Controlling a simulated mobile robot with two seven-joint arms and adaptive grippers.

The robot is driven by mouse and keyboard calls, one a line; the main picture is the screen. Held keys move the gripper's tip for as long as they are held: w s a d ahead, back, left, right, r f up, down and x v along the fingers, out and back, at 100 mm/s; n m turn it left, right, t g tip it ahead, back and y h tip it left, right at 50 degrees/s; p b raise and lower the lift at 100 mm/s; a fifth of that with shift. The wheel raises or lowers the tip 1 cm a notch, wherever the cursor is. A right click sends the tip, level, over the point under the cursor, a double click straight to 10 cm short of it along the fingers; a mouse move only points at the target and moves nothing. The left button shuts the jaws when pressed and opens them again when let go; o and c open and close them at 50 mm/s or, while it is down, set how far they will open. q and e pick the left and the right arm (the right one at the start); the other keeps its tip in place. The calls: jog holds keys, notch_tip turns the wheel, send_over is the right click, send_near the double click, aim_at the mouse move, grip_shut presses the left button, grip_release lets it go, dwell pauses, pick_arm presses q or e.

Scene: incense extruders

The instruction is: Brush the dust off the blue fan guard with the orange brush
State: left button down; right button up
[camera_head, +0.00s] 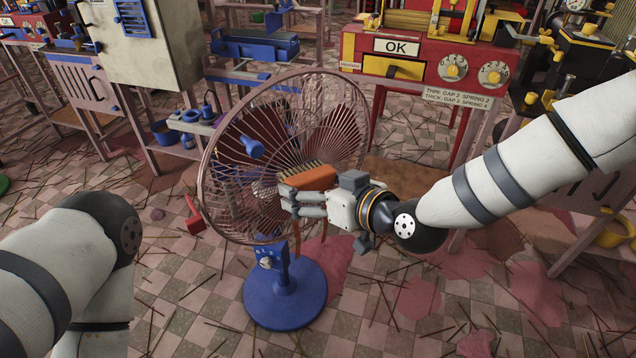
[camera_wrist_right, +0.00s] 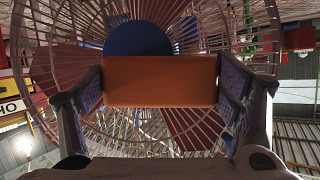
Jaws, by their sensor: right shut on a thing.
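The fan (camera_head: 285,300) stands upright on a round blue base. Its wire guard (camera_head: 222,130) looks dull pinkish brown rather than blue, with a blue hub (camera_head: 251,147) at its centre. My right gripper (camera_head: 293,196) is shut on the orange brush (camera_head: 312,179), in front of the guard's lower right part. Tan bristles show along the brush's upper edge; I cannot tell if they touch the wires. In the right wrist view the orange brush (camera_wrist_right: 160,81) lies between both fingers, with the guard (camera_wrist_right: 215,35) behind. My left arm shows at the left edge; its gripper is out of view.
A red machine (camera_head: 440,70) with an OK sign stands behind right. A grey cabinet (camera_head: 150,50) and a pink bench (camera_head: 90,90) with blue parts stand behind left. Thin sticks and reddish patches (camera_head: 465,260) lie on the checkered floor.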

pick_arm(q)
jog(key=shift+w+r+t+p, duration=0.3)
jog(key=shift+w+r+p, duration=0.7)
jog(key=shift+r+p, duration=0.1)
pick_arm(e)
jog(key=s+d, duration=0.3)
jog(key=s, duration=0.1)
jog(key=shift+s+d, duration=0.35)
jog(key=shift+d, duration=0.05)
jog(key=shift+s, duration=0.1)
pick_arm(q)
jog(key=shift+w+r+p, duration=0.4)
jog(key=shift+w+r, duration=0.05)
jog(key=shift+r, duration=0.05)
pick_arm(e)
jog(key=shift+s+d, duration=0.9)
jog(key=shift+s, duration=0.15)
jog(key=shift+s, duration=0.1)
